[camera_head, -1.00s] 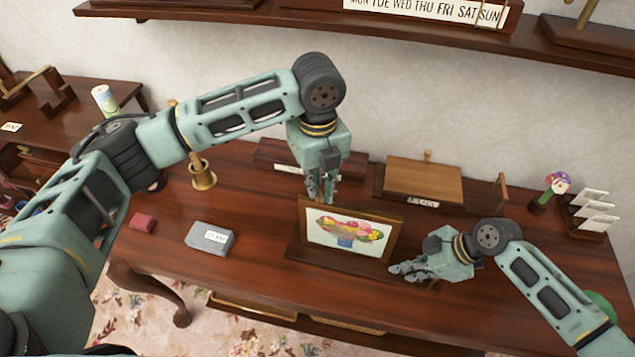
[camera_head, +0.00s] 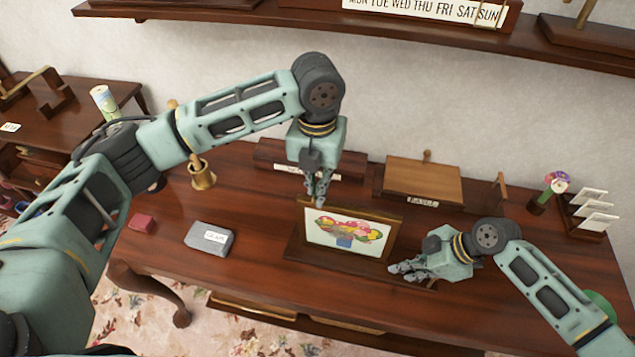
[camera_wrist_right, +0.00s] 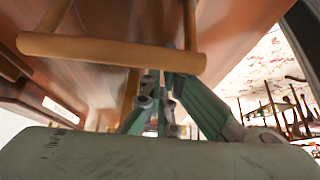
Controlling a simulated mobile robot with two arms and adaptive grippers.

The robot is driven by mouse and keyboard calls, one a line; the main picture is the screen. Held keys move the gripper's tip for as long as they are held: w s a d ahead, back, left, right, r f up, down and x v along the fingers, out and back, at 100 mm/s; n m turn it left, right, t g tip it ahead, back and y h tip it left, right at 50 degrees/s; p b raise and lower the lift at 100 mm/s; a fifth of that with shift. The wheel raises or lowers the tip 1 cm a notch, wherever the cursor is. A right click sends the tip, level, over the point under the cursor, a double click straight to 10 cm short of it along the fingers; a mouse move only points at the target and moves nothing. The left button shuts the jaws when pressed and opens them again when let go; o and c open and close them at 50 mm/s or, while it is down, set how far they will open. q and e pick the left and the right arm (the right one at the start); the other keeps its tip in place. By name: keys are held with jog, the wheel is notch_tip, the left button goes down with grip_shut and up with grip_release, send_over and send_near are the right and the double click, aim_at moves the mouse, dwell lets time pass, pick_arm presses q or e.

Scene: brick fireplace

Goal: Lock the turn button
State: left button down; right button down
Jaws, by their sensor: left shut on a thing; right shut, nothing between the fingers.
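A picture frame (camera_head: 346,235) with a flower picture stands tilted back in a wooden base on the table. My left gripper (camera_head: 321,200) points down at the frame's top edge, left of its middle. It is shut on a small part there, apparently the turn button, which the fingers and frame hide. I cannot tell how the button is turned. My right gripper (camera_head: 403,269) is shut and empty beside the frame's lower right side. In the right wrist view its fingers (camera_wrist_right: 160,98) are close together below a pale wooden bar (camera_wrist_right: 110,52).
A grey box (camera_head: 208,239) and a small red block (camera_head: 141,223) lie left of the frame. A brass bell (camera_head: 202,177) is behind them. A wooden box (camera_head: 424,180) stands behind, at right. A card holder (camera_head: 592,228) is at the far right.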

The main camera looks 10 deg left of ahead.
pick_arm(q)
jog(key=shift+a, duration=0.2)
pick_arm(e)
jog(key=shift+d+f, duration=0.15)
jog(key=shift+d, duration=0.15)
pick_arm(q)
jog(key=c, duration=2.2)
grip_release()
jog(key=o, duration=0.4)
jog(key=shift+c, duration=0.2)
pick_arm(e)
jog(key=shift+a, duration=0.15)
pick_arm(q)
jog(key=shift+d+r, duration=0.1)
jog(key=shift+r, duration=0.05)
notch_tip(320, 180, up, 12)
pick_arm(e)
jog(key=shift+a, duration=0.1)
jog(key=shift+r, duration=0.2)
